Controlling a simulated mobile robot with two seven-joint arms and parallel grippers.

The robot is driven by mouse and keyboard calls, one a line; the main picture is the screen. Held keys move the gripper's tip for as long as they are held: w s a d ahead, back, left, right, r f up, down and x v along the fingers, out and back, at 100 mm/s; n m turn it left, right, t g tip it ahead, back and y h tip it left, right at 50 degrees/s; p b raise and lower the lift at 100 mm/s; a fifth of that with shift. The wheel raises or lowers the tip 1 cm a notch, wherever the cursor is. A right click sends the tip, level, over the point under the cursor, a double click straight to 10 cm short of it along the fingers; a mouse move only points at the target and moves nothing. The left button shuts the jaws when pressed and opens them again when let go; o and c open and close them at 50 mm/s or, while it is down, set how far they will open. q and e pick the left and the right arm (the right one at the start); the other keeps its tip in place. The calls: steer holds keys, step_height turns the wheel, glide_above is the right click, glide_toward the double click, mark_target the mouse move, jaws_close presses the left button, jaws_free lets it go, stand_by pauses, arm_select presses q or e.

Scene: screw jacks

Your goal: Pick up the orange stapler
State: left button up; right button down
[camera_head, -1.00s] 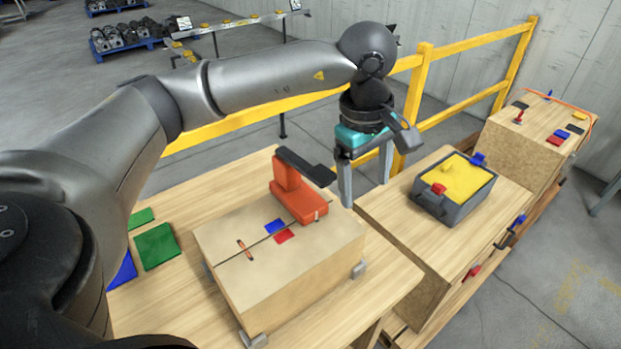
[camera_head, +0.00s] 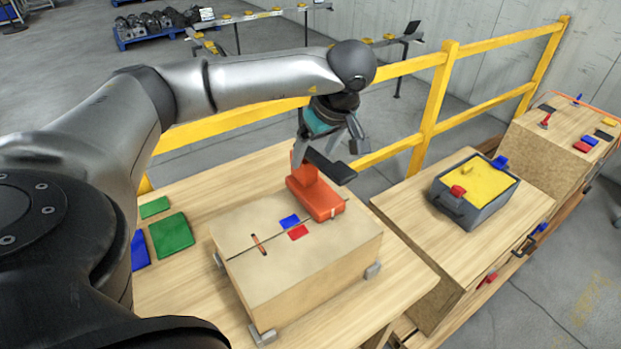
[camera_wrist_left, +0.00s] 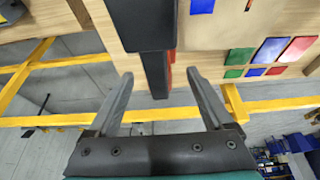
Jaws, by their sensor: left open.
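The orange stapler (camera_head: 316,197) stands on the tan box, with its black upper arm (camera_head: 329,168) sticking out to the right. My left gripper (camera_head: 331,150) is open, just behind and above the stapler, pointing down. In the left wrist view the black arm (camera_wrist_left: 156,72) reaches between the two open fingers of my gripper (camera_wrist_left: 159,76), with a gap on each side. A strip of the orange body (camera_wrist_left: 172,57) shows beside it; the rest is hidden behind the black part. My right gripper is not in view.
The tan box (camera_head: 300,270) stands on a wooden table (camera_head: 185,287). Green pads (camera_head: 171,233) lie to its left. A grey bin with yellow contents (camera_head: 480,214) stands on a wooden block to the right. A yellow railing (camera_head: 436,95) runs close behind the gripper.

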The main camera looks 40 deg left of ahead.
arm_select(q)
glide_above(310, 185)
steer(key=f, duration=0.5)
steer(key=shift+w+a+f+p, duration=0.15)
steer(key=shift+w+a+p, duration=0.1)
steer(key=shift+p, duration=0.15)
jaws_close()
stand_by(0.7)
steer(key=shift+w, duration=0.1)
stand_by(0.4)
